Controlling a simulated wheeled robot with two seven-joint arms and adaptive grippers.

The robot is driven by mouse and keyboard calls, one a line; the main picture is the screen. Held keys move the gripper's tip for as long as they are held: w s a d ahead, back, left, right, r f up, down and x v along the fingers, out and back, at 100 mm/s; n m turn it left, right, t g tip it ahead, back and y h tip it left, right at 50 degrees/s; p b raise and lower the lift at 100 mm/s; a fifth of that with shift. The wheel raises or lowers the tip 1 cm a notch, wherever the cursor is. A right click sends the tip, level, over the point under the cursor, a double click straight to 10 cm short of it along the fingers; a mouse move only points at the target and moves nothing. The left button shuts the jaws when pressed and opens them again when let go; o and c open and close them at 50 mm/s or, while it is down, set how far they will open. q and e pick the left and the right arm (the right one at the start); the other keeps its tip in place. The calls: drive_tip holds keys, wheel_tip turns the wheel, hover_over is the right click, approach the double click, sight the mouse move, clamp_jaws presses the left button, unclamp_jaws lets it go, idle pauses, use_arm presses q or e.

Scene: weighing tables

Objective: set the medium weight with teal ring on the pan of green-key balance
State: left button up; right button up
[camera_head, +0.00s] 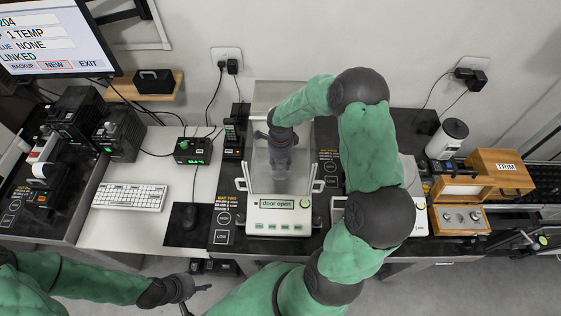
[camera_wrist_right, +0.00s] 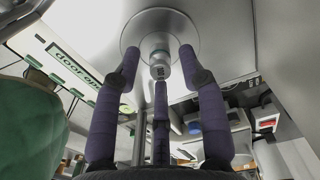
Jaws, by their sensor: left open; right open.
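The balance (camera_head: 278,228) with a round green key stands at the middle of the tables, and its display reads "door open". My right gripper (camera_head: 278,163) reaches down into its weighing chamber from above. In the right wrist view, the small metal weight with a teal ring (camera_wrist_right: 160,71) stands on the round pan (camera_wrist_right: 133,30). The open fingers of my right gripper (camera_wrist_right: 159,60) surround the weight and look apart from it. The head view hides the weight and pan behind that gripper. My left gripper (camera_head: 188,291) is open and empty in front of the tables.
A second balance (camera_head: 413,190) is partly hidden behind my right arm. A wooden box marked TRIM (camera_head: 497,165) and a white cylinder (camera_head: 447,138) stand at the right. A keyboard (camera_head: 129,197) and mouse (camera_head: 190,217) lie at the left. Chamber walls stand close around my right gripper.

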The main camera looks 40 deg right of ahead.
drive_tip(key=shift+r, duration=0.1)
drive_tip(key=shift+r+p, duration=0.15)
drive_tip(key=shift+p, duration=0.15)
wheel_tip(320, 180, up, 12)
idle(0.6)
